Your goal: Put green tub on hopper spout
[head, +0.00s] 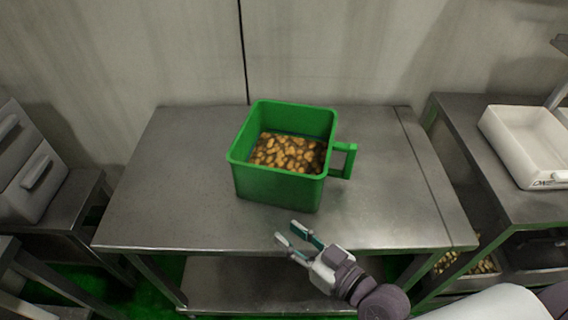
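The green tub (278,187) stands upright on the metal table, holding several brown, nut-like pieces. Its green handle (344,160) sticks out on the right side. My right gripper (292,234) is in front of the tub, near the table's front edge, apart from the tub. Its two fingers are spread with nothing between them. My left gripper is not in view. I cannot make out a hopper spout in this view.
The metal table (160,190) is bare on both sides of the tub. A white tray (526,146) sits on the right-hand bench (470,112). Grey boxes with handles (28,165) stand at the left. A wall (330,50) is behind the table.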

